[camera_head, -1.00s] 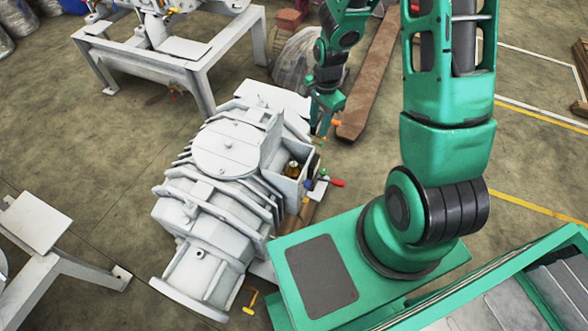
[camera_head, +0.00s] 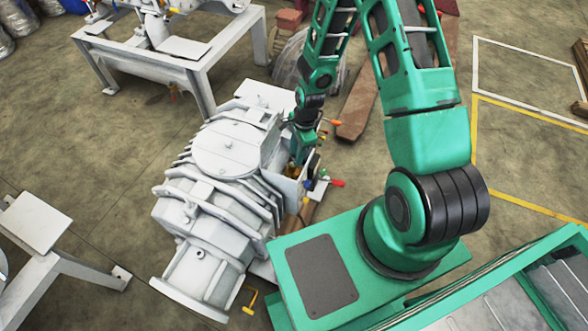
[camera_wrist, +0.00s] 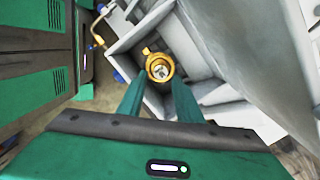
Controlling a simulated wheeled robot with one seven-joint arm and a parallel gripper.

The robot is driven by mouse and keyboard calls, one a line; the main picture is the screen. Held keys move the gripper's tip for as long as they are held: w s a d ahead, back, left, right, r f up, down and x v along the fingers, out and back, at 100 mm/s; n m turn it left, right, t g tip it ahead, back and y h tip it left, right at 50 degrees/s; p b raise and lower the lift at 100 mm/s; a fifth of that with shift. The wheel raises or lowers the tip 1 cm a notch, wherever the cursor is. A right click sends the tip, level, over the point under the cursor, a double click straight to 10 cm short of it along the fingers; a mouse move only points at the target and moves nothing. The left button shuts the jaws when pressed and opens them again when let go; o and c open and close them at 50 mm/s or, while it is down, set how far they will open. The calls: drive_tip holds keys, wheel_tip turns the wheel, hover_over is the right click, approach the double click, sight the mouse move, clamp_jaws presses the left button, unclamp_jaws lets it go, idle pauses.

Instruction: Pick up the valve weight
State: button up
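The valve weight (camera_wrist: 160,67) is a small brass-gold ring-shaped piece with a lighter centre, in the open box-like port of the white vacuum pump (camera_head: 228,150). In the wrist view my gripper (camera_wrist: 158,82) is open, its two green fingers apart. The fingertips lie to the left and right of the brass piece's lower edge; I cannot tell whether they touch it.
The port's grey walls (camera_wrist: 125,43) stand close around the fingers. Red, blue and green handles (camera_head: 325,182) stick out beside the port. A white steel frame (camera_head: 185,65) stands at the back left. Open floor lies at the right.

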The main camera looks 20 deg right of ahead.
sight(294, 168)
drive_tip(key=shift+w+a+f, duration=0.1)
drive_tip(key=shift+a+f, duration=0.05)
drive_tip(key=shift+f, duration=1.2)
drive_tip(key=shift+w+a+f, duration=0.1)
drive_tip(key=shift+f, duration=1.25)
clamp_jaws()
